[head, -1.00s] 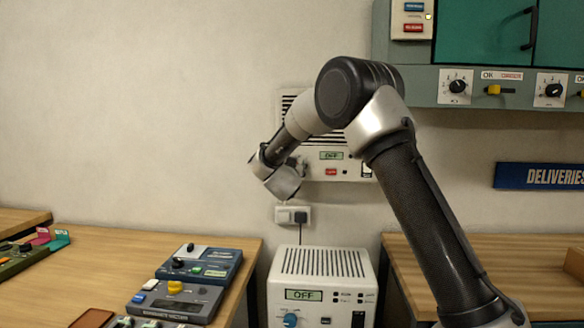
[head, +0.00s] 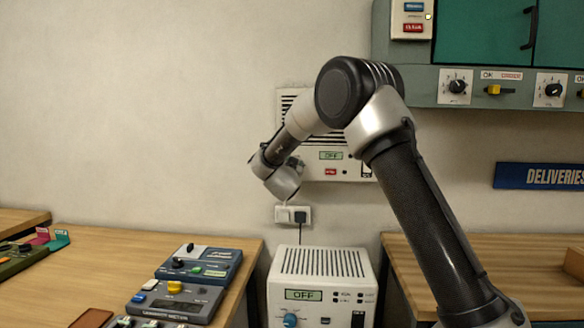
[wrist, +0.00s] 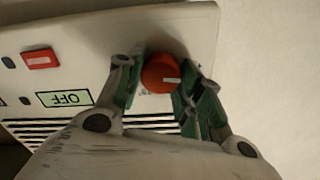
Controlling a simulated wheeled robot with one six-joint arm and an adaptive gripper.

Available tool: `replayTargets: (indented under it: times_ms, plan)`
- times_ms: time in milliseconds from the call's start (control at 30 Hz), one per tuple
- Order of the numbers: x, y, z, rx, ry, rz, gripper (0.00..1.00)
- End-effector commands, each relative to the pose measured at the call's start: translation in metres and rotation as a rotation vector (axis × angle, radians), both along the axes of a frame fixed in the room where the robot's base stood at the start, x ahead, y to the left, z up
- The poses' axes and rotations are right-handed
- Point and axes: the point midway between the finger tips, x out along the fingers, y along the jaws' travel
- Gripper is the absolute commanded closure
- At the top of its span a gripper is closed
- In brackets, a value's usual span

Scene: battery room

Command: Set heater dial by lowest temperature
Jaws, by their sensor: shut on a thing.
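The white wall heater (head: 345,172) hangs behind my arm, its left part partly covered by my wrist. Its green display (head: 331,156) reads OFF. In the wrist view the heater's panel (wrist: 100,60) appears upside down, with the display (wrist: 64,98) also reading OFF. The red round dial (wrist: 160,74) has a white mark pointing right in that view. My gripper (wrist: 163,80) has its green-padded fingers on either side of the dial and is shut on it. In the head view the dial and fingers are hidden behind my wrist. No temperature readings are legible.
A white floor unit (head: 322,262) with a blue dial and an OFF display stands between two wooden tables. A socket with a black plug (head: 300,216) is below the heater. Control boxes (head: 200,263) lie on the left table. A green cabinet (head: 480,35) hangs upper right.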

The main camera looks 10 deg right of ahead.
Motion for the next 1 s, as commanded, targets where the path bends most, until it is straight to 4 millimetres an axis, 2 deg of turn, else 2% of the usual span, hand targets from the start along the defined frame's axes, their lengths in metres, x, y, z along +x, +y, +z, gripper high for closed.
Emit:
replayTargets:
  times_ms: [700,1000]
  plan:
    - [-0.0007,-0.0015,-0.0019,0.609,-0.197,0.000,0.88]
    - [-0.0008,-0.0017,-0.0026,0.782,-0.252,-0.001,0.88]
